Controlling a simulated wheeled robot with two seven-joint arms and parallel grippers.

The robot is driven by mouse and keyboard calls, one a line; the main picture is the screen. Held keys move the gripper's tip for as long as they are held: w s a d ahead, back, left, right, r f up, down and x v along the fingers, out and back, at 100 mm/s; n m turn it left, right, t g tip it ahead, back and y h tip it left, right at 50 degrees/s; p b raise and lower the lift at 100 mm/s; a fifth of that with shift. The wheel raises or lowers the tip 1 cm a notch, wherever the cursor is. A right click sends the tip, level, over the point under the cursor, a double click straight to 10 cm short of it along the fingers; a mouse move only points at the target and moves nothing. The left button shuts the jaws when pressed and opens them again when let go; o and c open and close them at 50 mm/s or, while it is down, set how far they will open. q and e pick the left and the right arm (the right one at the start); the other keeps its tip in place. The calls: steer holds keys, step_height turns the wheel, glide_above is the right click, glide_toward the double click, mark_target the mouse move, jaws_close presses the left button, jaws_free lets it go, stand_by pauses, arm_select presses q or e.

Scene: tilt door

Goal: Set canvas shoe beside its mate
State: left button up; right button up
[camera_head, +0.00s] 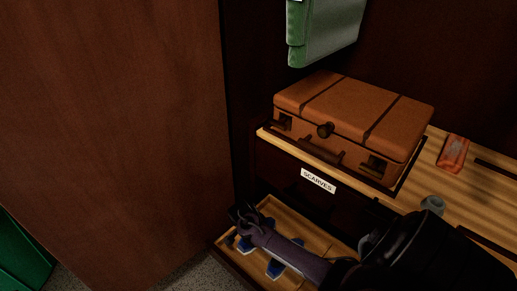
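Two blue pieces with pale edges, which look like the canvas shoes, lie in the low wooden tray (223,241) at the bottom of the cabinet. One blue shoe (243,244) is at the tray's left, and the other blue shoe (275,268) is to its right and nearer. My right arm comes in from the lower right and partly covers both. My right gripper (242,213) is over the tray's left end, just above the left shoe. Its small dark fingers do not show clearly whether they are open or shut. My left gripper is not in view.
A brown suitcase (345,110) sits on the wooden shelf above, over a drawer front labelled SCARVES (318,181). An orange-red item (453,153) lies to its right. A green cloth (328,30) hangs above. A large brown door panel (110,130) fills the left.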

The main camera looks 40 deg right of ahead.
steer(key=shift+f, duration=0.25)
steer(key=o, duration=1.4)
